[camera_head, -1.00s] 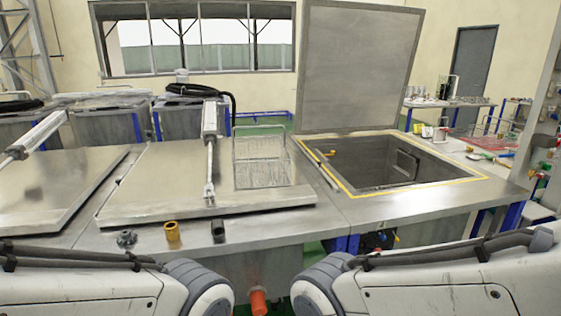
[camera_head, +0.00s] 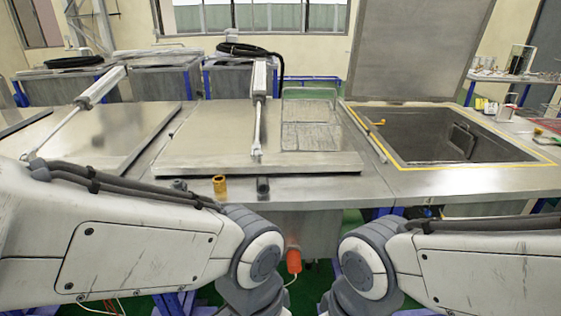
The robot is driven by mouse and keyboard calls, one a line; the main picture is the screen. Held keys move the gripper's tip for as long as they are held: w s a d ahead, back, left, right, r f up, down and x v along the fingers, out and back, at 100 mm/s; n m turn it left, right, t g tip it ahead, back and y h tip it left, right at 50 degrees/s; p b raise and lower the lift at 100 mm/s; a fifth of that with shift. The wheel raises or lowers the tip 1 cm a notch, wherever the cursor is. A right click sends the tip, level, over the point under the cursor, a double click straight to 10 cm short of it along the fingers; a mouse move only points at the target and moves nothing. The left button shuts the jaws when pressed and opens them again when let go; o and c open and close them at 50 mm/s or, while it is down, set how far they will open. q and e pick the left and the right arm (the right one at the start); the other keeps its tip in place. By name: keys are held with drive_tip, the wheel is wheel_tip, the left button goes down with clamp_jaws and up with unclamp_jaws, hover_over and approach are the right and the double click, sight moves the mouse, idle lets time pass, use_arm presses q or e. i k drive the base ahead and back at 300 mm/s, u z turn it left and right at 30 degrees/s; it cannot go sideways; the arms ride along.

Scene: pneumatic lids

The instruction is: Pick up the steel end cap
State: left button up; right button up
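Three small parts stand in a row on the steel bench's front edge: a knobbly grey part (camera_head: 179,184), a brass-yellow cylinder (camera_head: 220,186) and a dark grey cylinder (camera_head: 263,186). Either grey part could be the steel end cap; I cannot tell which at this size. No part is seen in a gripper.
A closed lid (camera_head: 200,150) with a piston rod (camera_head: 259,120) and a wire basket (camera_head: 308,125) lies behind the parts. At right, an open lid (camera_head: 415,45) stands over a square tank (camera_head: 440,140). An orange part (camera_head: 293,261) hangs below the bench edge.

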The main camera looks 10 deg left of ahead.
sight(262, 181)
drive_tip(key=z, duration=0.05)
drive_tip(key=k, duration=0.65)
drive_tip(key=u, duration=0.65)
drive_tip(key=i, duration=0.55)
drive_tip(key=u, duration=0.7)
drive_tip(key=i, duration=0.75)
drive_tip(key=z, duration=0.1)
